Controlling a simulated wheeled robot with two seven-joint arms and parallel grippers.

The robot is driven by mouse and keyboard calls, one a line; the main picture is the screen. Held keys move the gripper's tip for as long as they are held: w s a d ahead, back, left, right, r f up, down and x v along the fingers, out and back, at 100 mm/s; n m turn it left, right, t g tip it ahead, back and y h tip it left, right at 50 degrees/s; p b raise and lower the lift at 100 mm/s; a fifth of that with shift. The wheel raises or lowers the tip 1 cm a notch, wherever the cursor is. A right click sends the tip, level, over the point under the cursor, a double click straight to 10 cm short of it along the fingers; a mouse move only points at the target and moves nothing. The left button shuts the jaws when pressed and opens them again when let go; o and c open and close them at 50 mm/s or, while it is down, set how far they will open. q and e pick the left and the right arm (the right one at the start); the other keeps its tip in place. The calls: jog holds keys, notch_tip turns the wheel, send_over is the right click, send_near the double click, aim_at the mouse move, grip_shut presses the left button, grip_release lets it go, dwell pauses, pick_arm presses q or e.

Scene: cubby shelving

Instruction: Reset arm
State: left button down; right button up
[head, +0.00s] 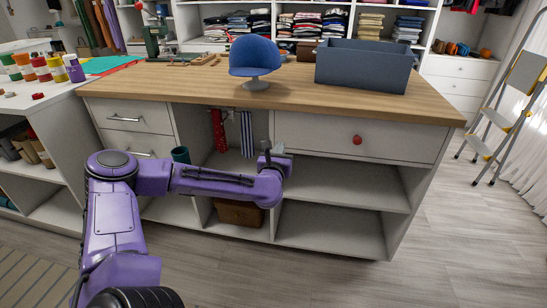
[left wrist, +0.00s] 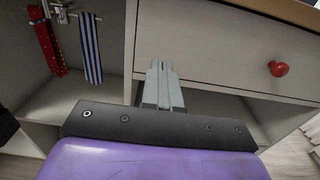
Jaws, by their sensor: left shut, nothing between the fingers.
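My left arm is purple and reaches in from the left in the head view. My right gripper is not in either view.
A red tie (head: 219,131) and a striped tie (head: 247,134) hang in a cubby. A brown box (head: 240,213) sits low. A stepladder (head: 509,105) stands at right; the floor before the counter is clear.

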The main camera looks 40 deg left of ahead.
pick_arm(q)
jog(key=v, duration=0.3)
jog(key=shift+s+d, duration=0.25)
jog(key=shift+d, duration=0.05)
jog(key=shift+f, duration=0.1)
